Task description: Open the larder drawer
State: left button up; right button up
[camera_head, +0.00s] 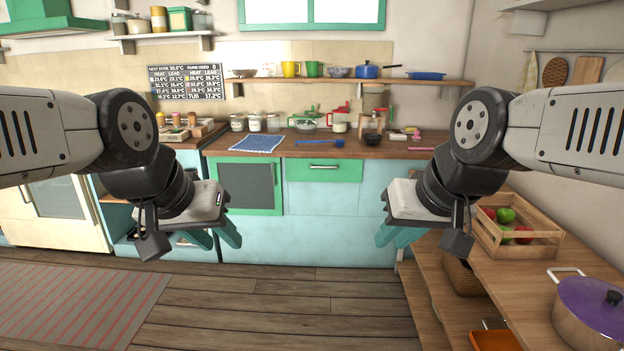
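A closed drawer with a green front (303,173) and a light bar handle (323,167) sits under the wooden counter, in the middle of the head view. No label shows whether it is the larder drawer. My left gripper (216,236) hangs left of it, nearer to me, with its teal fingers apart and nothing between them. My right gripper (396,236) hangs to its right, also nearer to me, with its fingers apart and empty. Neither gripper touches the drawer or its handle.
A green-framed cabinet door (277,193) is left of the drawer. The counter (300,150) holds jars and a blue cloth (257,143). At right, a wooden bench (500,266) bears a fruit crate (517,245) and a purple-lidded pot (592,308). The floor ahead is clear.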

aim_at(325, 170)
jog(key=i+u, duration=0.1)
jog(key=i, duration=0.35)
jog(key=i+l+u, duration=0.1)
jog(key=i, duration=0.3)
jog(key=i+l+u, duration=0.15)
jog(key=i, duration=0.25)
jog(key=i+l+u, duration=0.1)
jog(key=i, duration=0.35)
jog(key=i+l+u, duration=0.65)
jog(key=l, duration=0.2)
jog(key=i+l+z, duration=0.2)
jog(key=l, duration=0.2)
jog(key=i+l+z, duration=0.2)
jog(key=l, duration=0.25)
jog(key=l+z, duration=0.25)
jog(key=l, duration=0.15)
jog(key=i, duration=0.05)
